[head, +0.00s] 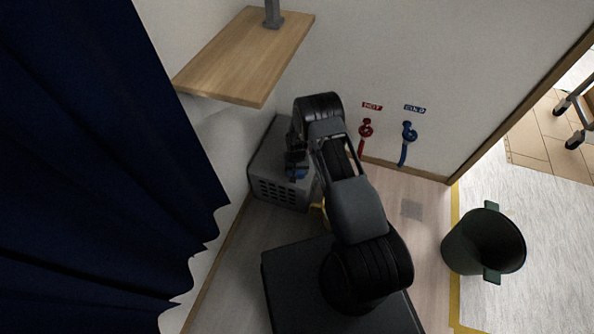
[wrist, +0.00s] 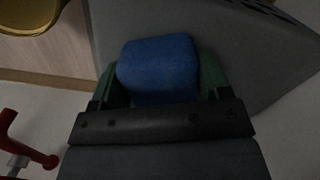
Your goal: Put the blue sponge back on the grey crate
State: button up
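The blue sponge (wrist: 158,70) sits between the two green fingers of my gripper (wrist: 160,78) in the wrist view. Both fingers meet its sides, so my gripper looks shut on it. In the head view a bit of the sponge (head: 298,174) shows below my dark gripper (head: 297,165), over the grey crate (head: 284,192). The crate has a slotted front and stands against the wall under the shelf. Its grey top (wrist: 250,50) fills much of the wrist view behind the sponge. I cannot tell whether the sponge touches the crate. My arm hides the crate's right part.
A wooden shelf (head: 245,52) juts out above and left of the crate. A dark blue curtain (head: 90,180) hangs at left. Red (head: 366,130) and blue (head: 408,135) taps are on the wall. A yellow object (wrist: 28,14) is beside the crate. A dark green bin (head: 470,245) stands right.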

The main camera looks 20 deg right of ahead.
jog(key=o, duration=0.4)
jog(key=r+p, duration=0.1)
jog(key=r, duration=0.3)
jog(key=r+p, duration=0.1)
jog(key=r, duration=0.3)
jog(key=r+p, duration=0.2)
jog(key=r, duration=0.2)
jog(key=shift+w+d+r, duration=0.1)
jog(key=shift+w+r, duration=0.05)
jog(key=shift+w, duration=0.2)
